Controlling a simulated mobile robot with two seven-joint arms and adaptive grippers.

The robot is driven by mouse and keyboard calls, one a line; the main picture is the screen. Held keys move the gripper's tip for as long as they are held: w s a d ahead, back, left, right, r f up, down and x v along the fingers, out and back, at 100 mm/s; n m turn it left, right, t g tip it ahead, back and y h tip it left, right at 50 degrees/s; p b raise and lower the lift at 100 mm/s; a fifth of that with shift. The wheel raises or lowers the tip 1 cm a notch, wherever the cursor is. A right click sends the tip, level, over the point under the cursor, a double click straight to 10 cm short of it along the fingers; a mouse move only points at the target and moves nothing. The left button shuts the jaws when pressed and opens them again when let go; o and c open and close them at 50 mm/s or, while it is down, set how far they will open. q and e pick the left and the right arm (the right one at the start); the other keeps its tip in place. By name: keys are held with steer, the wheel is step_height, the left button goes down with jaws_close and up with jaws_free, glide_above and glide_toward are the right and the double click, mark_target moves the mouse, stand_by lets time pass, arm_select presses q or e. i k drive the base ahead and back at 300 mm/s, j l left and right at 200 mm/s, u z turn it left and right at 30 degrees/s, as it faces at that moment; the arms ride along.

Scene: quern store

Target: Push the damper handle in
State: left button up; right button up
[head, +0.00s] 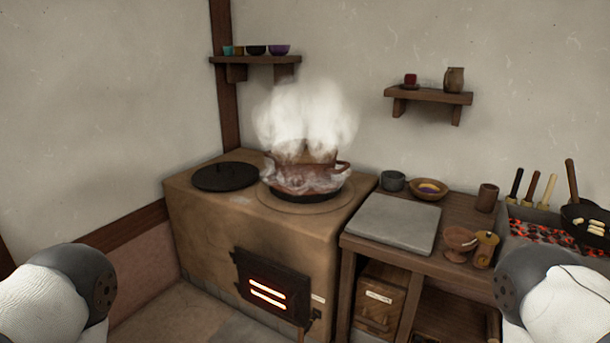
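A clay stove (205,225) stands left of centre. Its front has a dark firebox door (272,285) with two glowing slots. Just right of the door are a small pale label (318,299) and a small dark fitting (316,314) below it. A thin wooden handle (301,333) shows at the door's lower right, cut by the picture's bottom edge. Which of these is the damper handle, and how far it sticks out, I cannot tell. Only parts of my two arms show at the lower left and lower right; neither gripper is in view.
A steaming reddish pot (305,178) and a dark lid (225,177) sit on the stove. Right of it, a wooden counter (462,208) holds a grey slab (395,222), bowls and cups. Glowing coals (545,233) lie at far right. Some floor before the stove is clear.

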mark_target(301, 333)
steer(key=i+l+u, duration=0.1)
steer(key=i, duration=0.4)
steer(key=i+l+u, duration=0.1)
steer(key=i, duration=0.35)
steer(key=l, duration=0.1)
